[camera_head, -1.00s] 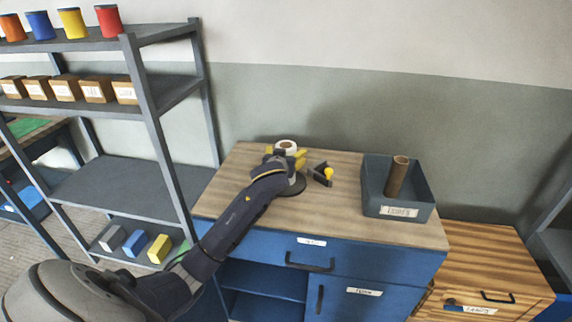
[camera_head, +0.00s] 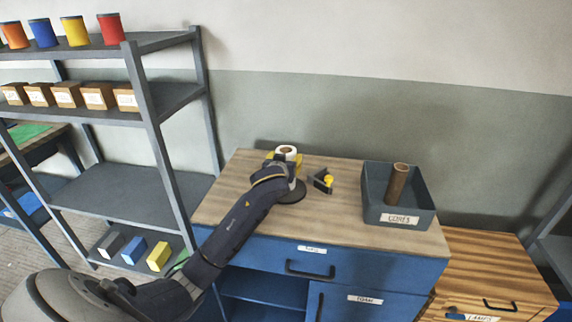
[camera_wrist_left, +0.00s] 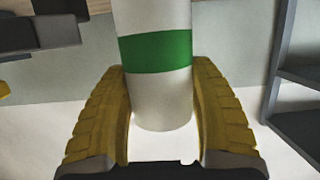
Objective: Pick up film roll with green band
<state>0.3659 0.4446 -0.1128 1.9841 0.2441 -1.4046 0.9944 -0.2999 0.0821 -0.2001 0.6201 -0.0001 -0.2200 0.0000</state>
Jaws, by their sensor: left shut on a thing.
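The film roll (camera_wrist_left: 158,95) is a white cylinder with a green band (camera_wrist_left: 156,52), upright in the left wrist view, its top cut off by the frame edge. My left gripper (camera_wrist_left: 162,108) has its yellow ridged fingers on both sides of the roll, below the band, shut on it. In the head view the roll's white top end with a brown core (camera_head: 287,150) shows above my left gripper (camera_head: 284,160), over the back left of the wooden worktop (camera_head: 235,200). My arm hides the rest of it. I cannot tell whether its bottom touches anything. My right gripper is out of view.
A grey bin (camera_head: 400,218) with a brown tube (camera_head: 396,183) stands farther right. A metal shelf rack (camera_head: 150,120) is at the left.

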